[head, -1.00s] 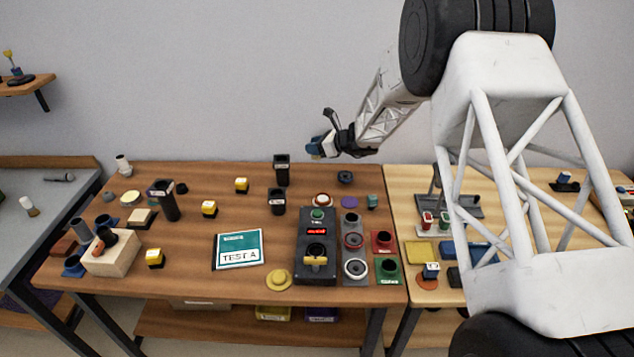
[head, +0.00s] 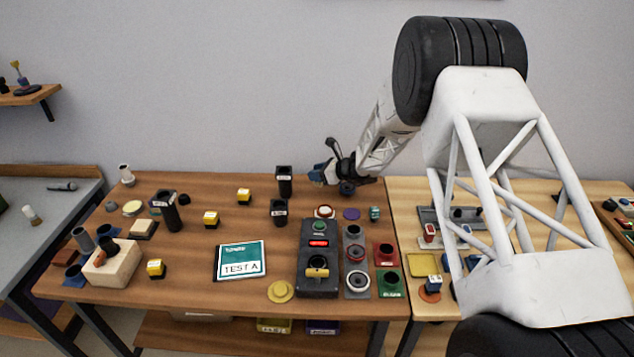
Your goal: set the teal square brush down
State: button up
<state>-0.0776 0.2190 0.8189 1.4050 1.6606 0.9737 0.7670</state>
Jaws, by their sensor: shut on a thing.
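My gripper (head: 325,172) is above the back of the brown table, right of the tall black cup. It is shut on a small blue-teal piece, which looks like the teal square brush (head: 317,176). The brush is tiny here and partly hidden by the dark fingers. I cannot tell whether it touches the table. Below and right of it are a red-and-white round piece (head: 324,211), a flat purple disc (head: 351,214) and a small teal block (head: 374,214).
Tall black cups (head: 284,181) stand left of the gripper. A black tester box (head: 318,258) with a lit red display stands in front.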

jog(key=shift+f, duration=0.1)
jog(key=shift+f, duration=1.75)
jog(key=shift+f, duration=0.1)
jog(key=o, duration=0.9)
jog(key=v, duration=1.2)
